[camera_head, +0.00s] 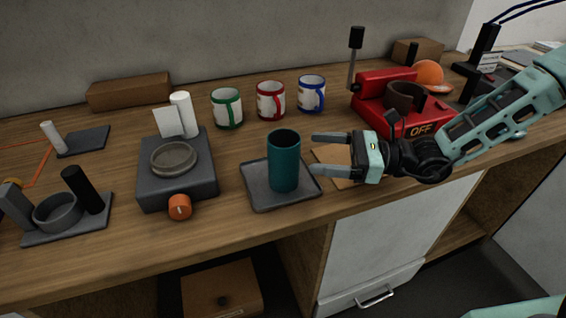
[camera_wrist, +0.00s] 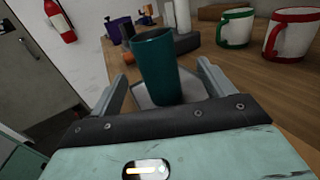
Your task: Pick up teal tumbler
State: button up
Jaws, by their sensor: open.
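The teal tumbler (camera_head: 285,163) stands upright on a dark grey square tray (camera_head: 262,198) near the counter's front edge. My gripper (camera_head: 318,154) is open, just right of the tumbler, with its fingers pointing left towards it. In the wrist view the tumbler (camera_wrist: 158,66) appears ahead between the two open fingers of my gripper (camera_wrist: 165,85), and the tray (camera_wrist: 146,101) shows below it. The head view shows a gap between the gripper's palm and the tumbler. Nothing is in the gripper.
A grey device with a round dish (camera_head: 177,180) and orange knob stands left of the tray. Green (camera_head: 227,108), red (camera_head: 271,100) and blue (camera_head: 312,94) trimmed mugs stand behind. A red machine marked OFF (camera_head: 397,105) is at the right. A brown board (camera_head: 336,168) lies under my gripper.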

aim_at(275, 150)
jog(key=a, duration=0.4)
jog(key=shift+w+a, duration=0.35)
jog(key=shift+w, duration=0.05)
jog(key=shift+w+a+r+p, duration=0.1)
jog(key=shift+a+p, duration=0.35)
jog(key=shift+a, duration=0.9)
jog(key=shift+w+a+r+p, duration=0.1)
jog(key=shift+a+p, duration=0.3)
jog(key=shift+a, duration=0.9)
jog(key=c, duration=1.2)
